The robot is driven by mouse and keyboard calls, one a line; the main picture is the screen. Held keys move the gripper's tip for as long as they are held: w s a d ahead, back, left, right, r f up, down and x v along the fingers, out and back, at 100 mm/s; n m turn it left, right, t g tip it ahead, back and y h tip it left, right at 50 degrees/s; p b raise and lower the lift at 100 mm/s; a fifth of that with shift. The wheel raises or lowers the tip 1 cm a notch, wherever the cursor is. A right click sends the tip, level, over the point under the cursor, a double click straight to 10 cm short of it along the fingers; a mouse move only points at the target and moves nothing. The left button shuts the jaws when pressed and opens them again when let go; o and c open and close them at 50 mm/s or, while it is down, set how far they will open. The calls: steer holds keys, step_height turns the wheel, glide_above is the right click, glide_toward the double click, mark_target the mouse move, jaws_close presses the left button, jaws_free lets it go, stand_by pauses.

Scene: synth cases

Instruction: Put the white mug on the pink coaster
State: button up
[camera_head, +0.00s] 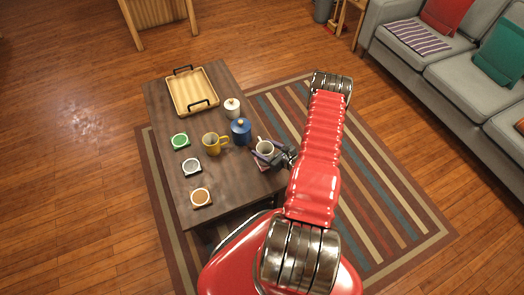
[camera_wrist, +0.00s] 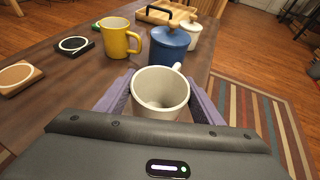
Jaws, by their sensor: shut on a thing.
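The white mug (camera_head: 266,147) is at the right edge of the dark table, upright. In the wrist view the mug (camera_wrist: 161,93) stands between the two purple fingers of my gripper (camera_wrist: 160,98), which are shut on it, one on each side. Its handle points to the back right in that view, and its inside looks empty. In the head view my gripper (camera_head: 268,154) reaches in from the right. A small reddish-pink patch, likely the pink coaster (camera_head: 263,167), shows just below the mug and fingers, mostly hidden. I cannot tell whether the mug touches it.
A yellow mug (camera_head: 210,144), a blue lidded pot (camera_head: 241,132) and a white lidded jar (camera_head: 232,108) stand beyond the mug. A wooden tray (camera_head: 174,99) lies at the back.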

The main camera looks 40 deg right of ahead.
steer(key=shift+f, duration=0.3)
steer(key=o, duration=1.2)
steer(key=shift+f, duration=0.1)
steer(key=shift+o, duration=0.2)
steer(key=v, duration=1.2)
